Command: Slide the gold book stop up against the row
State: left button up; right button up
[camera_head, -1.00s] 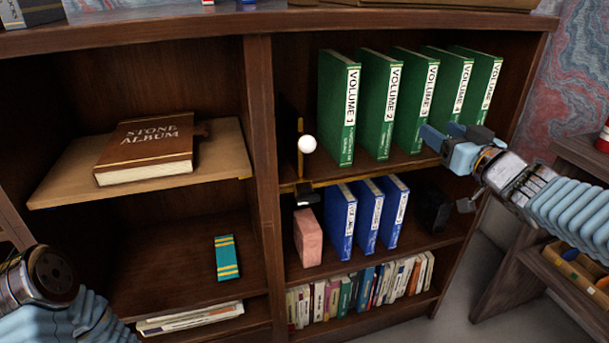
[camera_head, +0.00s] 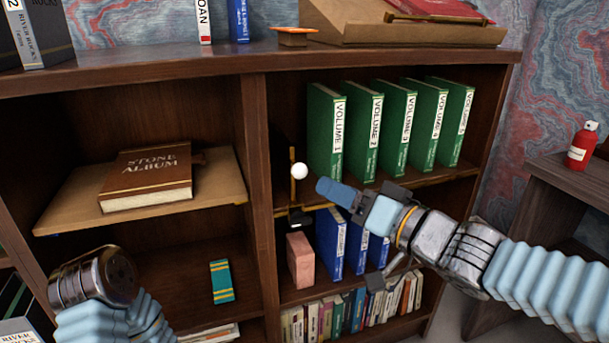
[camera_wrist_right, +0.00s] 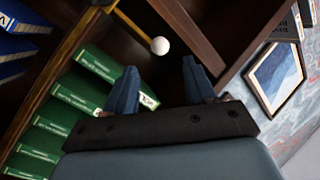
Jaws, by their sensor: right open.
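The gold book stop (camera_head: 292,190) is a thin upright gold post with a white ball knob (camera_head: 299,171) and a dark foot. It stands left of the row of green volumes (camera_head: 360,135), apart from Volume 1. A gold rail (camera_head: 425,181) runs along the shelf's front edge. My right gripper (camera_head: 337,192) is open and empty, in front of the shelf and right of the knob. In the right wrist view, the knob (camera_wrist_right: 160,46) appears just beyond the fingertips (camera_wrist_right: 160,70), between them and untouched. My left arm shows at lower left, but its gripper is not visible.
A wooden divider (camera_head: 258,150) stands close left of the stop. Below are blue volumes (camera_head: 330,240), a pink block (camera_head: 300,260) and small books. The Stone Album (camera_head: 150,175) lies on the left shelf. A red canister (camera_head: 581,146) stands on the right-hand unit.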

aim_at(305, 174)
jog(key=b+x, duration=0.1)
jog(key=x, duration=0.9)
jog(key=shift+w+a+b, duration=0.1)
jog(key=shift+w+b, duration=0.1)
jog(key=shift+b, duration=0.1)
grip_shut()
